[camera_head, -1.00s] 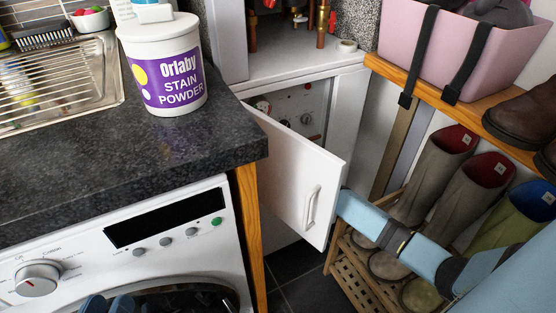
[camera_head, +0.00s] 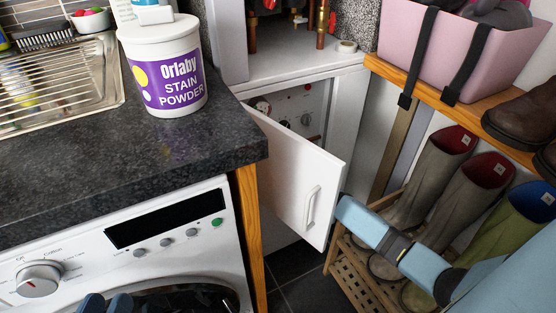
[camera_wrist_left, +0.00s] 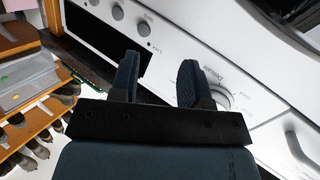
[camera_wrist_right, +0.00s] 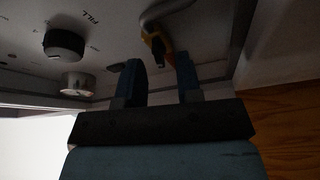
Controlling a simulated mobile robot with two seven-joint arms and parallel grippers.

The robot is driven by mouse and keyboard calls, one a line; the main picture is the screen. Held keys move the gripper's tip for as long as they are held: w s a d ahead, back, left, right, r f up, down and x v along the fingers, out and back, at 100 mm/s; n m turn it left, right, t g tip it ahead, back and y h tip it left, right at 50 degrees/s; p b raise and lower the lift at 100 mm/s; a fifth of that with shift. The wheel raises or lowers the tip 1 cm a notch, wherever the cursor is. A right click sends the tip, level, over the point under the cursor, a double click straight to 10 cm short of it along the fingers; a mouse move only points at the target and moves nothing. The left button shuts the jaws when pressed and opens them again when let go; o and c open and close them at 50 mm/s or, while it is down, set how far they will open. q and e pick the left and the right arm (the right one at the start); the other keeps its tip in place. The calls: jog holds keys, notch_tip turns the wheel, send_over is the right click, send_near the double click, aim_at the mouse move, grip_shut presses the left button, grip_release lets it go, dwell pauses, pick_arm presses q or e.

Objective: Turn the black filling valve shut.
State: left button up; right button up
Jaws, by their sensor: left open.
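In the right wrist view a black round knob (camera_wrist_right: 64,45) sits on a pale panel beside the printed word FILL. A hose with a yellow and black end piece (camera_wrist_right: 156,48) hangs from the panel, its dark tip in front of or between my right fingertips; contact cannot be told. My right gripper (camera_wrist_right: 158,64) has its fingers apart, to the right of the black knob. In the head view its fingers are hidden behind the open white cabinet door (camera_head: 290,175). My left gripper (camera_head: 107,303) is open and empty in front of the washing machine; it also shows in the left wrist view (camera_wrist_left: 158,62).
A metal knob (camera_wrist_right: 77,83) sits below the black one. The washing machine (camera_head: 165,215) and dark worktop (camera_head: 60,180) stand left of the cabinet. A slatted boot rack (camera_head: 350,272) with several wellies stands at the right, under a wooden shelf (camera_head: 455,95).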

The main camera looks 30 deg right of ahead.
pick_arm(q)
notch_tip(320, 180, up, 5)
jog(key=t+p, duration=0.2)
jog(key=p, duration=0.1)
jog(key=shift+a+n, duration=0.15)
jog(key=shift+n, duration=0.15)
pick_arm(e)
jog(key=v, duration=1.2)
jog(key=shift+s, duration=0.3)
jog(key=shift+o, duration=0.5)
